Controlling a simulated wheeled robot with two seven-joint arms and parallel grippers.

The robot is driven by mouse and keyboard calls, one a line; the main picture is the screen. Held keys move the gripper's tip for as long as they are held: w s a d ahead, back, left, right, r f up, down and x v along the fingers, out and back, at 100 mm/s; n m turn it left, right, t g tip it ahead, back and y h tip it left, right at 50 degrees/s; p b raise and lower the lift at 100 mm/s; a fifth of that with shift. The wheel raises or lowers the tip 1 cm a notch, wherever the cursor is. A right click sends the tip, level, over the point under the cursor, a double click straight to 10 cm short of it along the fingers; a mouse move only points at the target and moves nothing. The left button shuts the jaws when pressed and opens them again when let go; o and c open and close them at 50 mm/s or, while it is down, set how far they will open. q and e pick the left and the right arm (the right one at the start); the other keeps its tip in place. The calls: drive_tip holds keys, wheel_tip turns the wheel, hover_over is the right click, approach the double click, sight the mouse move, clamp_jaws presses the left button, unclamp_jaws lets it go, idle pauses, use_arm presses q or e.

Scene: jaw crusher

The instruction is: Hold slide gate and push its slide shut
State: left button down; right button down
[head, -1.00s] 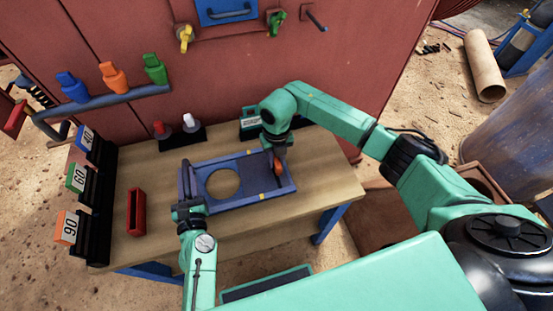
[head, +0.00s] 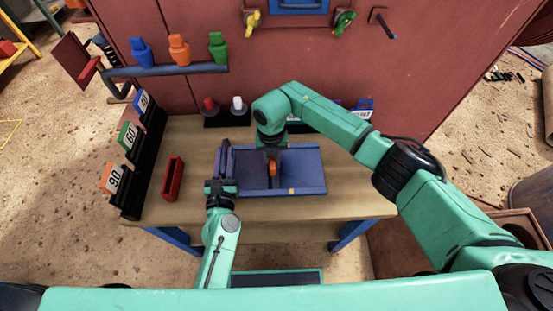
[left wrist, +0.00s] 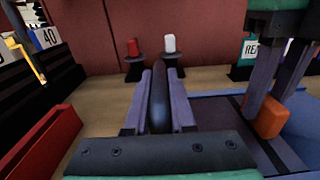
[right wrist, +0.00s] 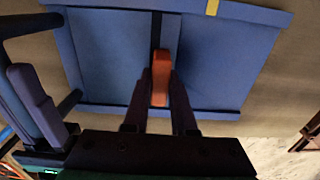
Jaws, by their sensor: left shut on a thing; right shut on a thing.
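The blue slide gate (head: 305,172) lies flat on the wooden table, and it also shows in the right wrist view (right wrist: 225,60). Its slide carries an upright orange handle (right wrist: 160,78). A blue plate spans the gate left of the handle, and no round opening shows. My right gripper (head: 272,163) points down and is shut on the orange handle. My left gripper (left wrist: 160,80) is shut on a dark rounded bar (left wrist: 159,108) at the gate's left end. My right arm and gripper hide part of the gate in the head view.
A red open box (head: 172,178) and black racks with numbered cards (head: 131,137) stand on the left of the table. Behind the gate are a red and a white knob on a black stand (head: 226,119) and the red machine wall (head: 290,62). The front right tabletop is clear.

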use_arm(q)
drive_tip(key=shift+d, duration=0.25)
use_arm(e)
drive_tip(key=c, duration=0.8)
unclamp_jaws()
drive_tip(key=shift+a+r, duration=0.1)
drive_tip(key=shift+a, duration=0.2)
drive_tip(key=shift+c, duration=0.2)
use_arm(q)
drive_tip(key=shift+a, duration=0.1)
use_arm(e)
drive_tip(key=shift+o, duration=0.6)
drive_tip(key=shift+d, duration=0.1)
wheel_tip(320, 180, up, 12)
use_arm(q)
drive_tip(key=shift+a, duration=0.1)
use_arm(e)
drive_tip(key=shift+d, duration=0.1)
use_arm(q)
drive_tip(key=c, duration=0.7)
unclamp_jaws()
